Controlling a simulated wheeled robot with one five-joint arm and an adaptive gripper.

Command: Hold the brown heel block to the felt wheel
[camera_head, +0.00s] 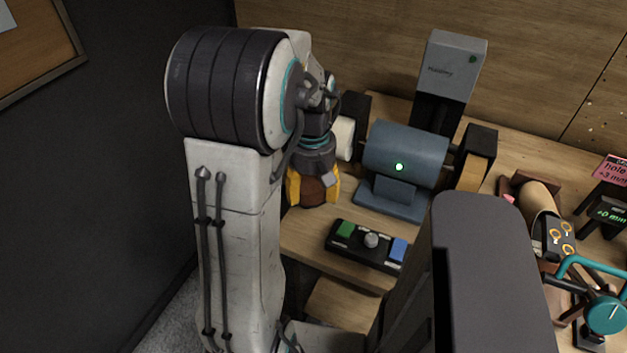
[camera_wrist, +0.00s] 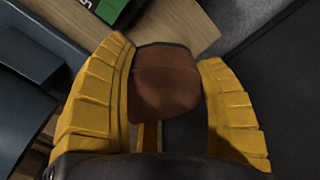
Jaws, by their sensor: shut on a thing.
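My gripper (camera_head: 313,188) has yellow ribbed fingers and is shut on the brown heel block (camera_head: 318,192). In the wrist view the block (camera_wrist: 165,82) sits between the two fingers, its dark-edged end facing away from the palm. A blue bench grinder (camera_head: 405,152) with a lit green lamp stands right of my gripper. A pale, whitish wheel (camera_head: 343,138) shows at its left end, partly hidden by my arm; it looks like the felt wheel. The block is below and left of this wheel, and appears apart from it. A tan wheel (camera_head: 473,172) is at the right end.
A black control box (camera_head: 367,246) with green and blue buttons and a grey knob lies in front of the grinder. A grey unit (camera_head: 453,65) rises behind it. Brown cylinder, teal clamp (camera_head: 605,313) and signs crowd the right.

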